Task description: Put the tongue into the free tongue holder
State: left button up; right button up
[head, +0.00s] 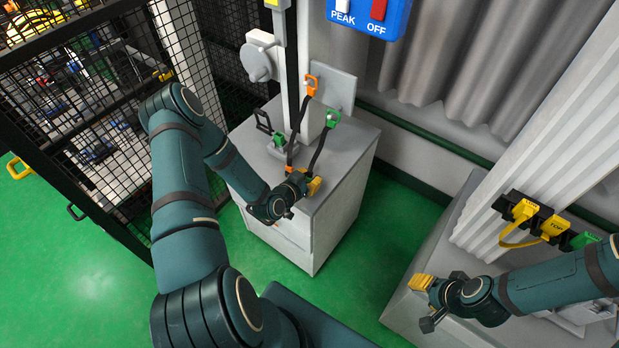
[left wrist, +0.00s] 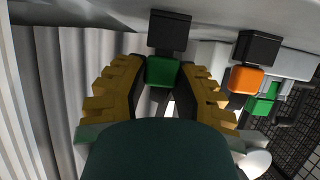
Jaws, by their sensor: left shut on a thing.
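My left gripper (head: 309,184) is low over the grey cabinet top. In the left wrist view it (left wrist: 163,85) is shut on a green tongue (left wrist: 163,71), with a yellow finger on each side. A black block (left wrist: 170,31) lies just beyond the green tongue; I cannot tell whether they touch. In the head view the held tongue is hidden by the gripper. An orange tongue (left wrist: 245,80) with another black block (left wrist: 257,48) sits to its right. My right gripper (head: 421,283) is at the lower right, apart from the cabinet; its jaw opening is unclear.
The grey cabinet (head: 340,205) carries a post with an orange handle (head: 312,86) and a green handle (head: 333,118), each with a black strap hanging down. A black holder rail (head: 517,206) with yellow tongues (head: 552,228) is at right. A mesh fence (head: 95,120) stands at left.

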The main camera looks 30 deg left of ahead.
pick_arm(q)
jog(key=shift+f+b, duration=0.25)
jog(key=shift+b, duration=0.15)
jog(key=o, duration=0.8)
jog(key=v, duration=1.2)
